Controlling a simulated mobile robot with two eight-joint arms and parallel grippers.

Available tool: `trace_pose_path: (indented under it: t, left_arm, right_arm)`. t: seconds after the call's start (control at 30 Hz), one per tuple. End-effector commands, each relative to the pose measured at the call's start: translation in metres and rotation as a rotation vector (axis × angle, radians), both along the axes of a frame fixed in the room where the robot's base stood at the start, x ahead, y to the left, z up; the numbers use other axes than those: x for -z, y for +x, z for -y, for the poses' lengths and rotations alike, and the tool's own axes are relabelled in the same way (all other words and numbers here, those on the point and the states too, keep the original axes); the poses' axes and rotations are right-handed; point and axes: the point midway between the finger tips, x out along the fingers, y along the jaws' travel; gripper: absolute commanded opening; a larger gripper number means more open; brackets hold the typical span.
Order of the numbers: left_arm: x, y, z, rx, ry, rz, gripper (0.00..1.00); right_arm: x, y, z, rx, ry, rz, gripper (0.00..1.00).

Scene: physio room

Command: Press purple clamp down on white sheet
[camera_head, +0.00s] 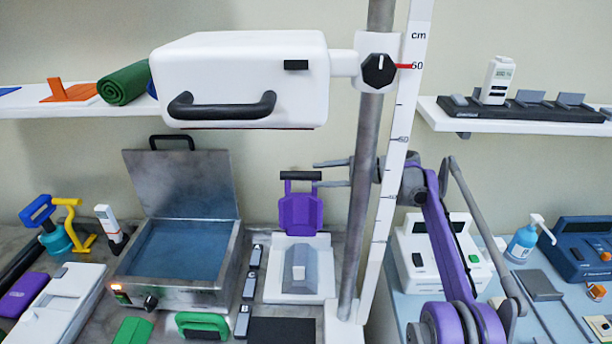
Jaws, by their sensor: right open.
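The purple clamp (301,213) stands raised at the back of its white base (273,291), with a black handle bar (296,176) on top. A grey block (312,274) sits on the base in front of it, with a small white piece (298,273) on its face, perhaps the white sheet. My right gripper (317,174) reaches in from the right behind the pole. It is open, with one fingertip above and one below the handle's right end in the picture. I cannot tell whether they touch it. The left gripper is out of view.
A grey pole (361,200) and white height ruler (393,170) stand before my right gripper. A white box (240,80) hangs above. An open metal bath (180,250) is at left, with small black pieces (250,285) between. A white device (440,255) stands at right.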

Motion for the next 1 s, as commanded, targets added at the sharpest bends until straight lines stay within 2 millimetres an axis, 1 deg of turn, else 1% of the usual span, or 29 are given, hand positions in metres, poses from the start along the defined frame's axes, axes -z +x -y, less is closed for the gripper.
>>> trace_pose_path:
  t: [0.03, 0.1, 0.3, 0.43, 0.67, 0.7, 0.77, 0.8, 0.97, 1.0]
  left_arm:
    - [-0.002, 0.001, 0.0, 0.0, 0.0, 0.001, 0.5]
    - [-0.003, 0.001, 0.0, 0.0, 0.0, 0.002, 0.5]
    - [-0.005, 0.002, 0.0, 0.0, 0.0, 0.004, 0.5]
    - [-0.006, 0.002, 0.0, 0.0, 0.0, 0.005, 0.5]
    - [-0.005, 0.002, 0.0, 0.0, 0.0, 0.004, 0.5]
    - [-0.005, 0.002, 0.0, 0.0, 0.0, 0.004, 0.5]
    - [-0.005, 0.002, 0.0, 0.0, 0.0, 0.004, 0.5]
    - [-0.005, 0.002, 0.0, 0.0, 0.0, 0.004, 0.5]
    - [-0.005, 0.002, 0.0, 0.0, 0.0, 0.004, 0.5]
    - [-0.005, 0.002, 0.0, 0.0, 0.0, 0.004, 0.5]
  right_arm:
    - [0.002, 0.002, -0.01, -0.004, 0.001, 0.0, 0.52]
    - [0.005, 0.006, -0.021, -0.002, 0.001, 0.0, 0.52]
    - [0.012, 0.012, -0.042, -0.001, 0.001, 0.0, 0.52]
    - [0.014, 0.014, -0.046, 0.0, 0.0, -0.001, 0.52]
    - [0.014, 0.014, -0.047, 0.0, 0.0, -0.001, 0.52]
    - [0.014, 0.014, -0.047, 0.0, 0.0, -0.001, 0.48]
    - [0.014, 0.014, -0.047, 0.001, 0.001, -0.002, 0.38]
    - [0.014, 0.014, -0.047, 0.001, 0.001, -0.002, 0.3]
    - [0.014, 0.014, -0.047, 0.002, 0.0, -0.001, 0.02]
    - [0.014, 0.014, -0.046, 0.002, 0.0, -0.001, 0.0]
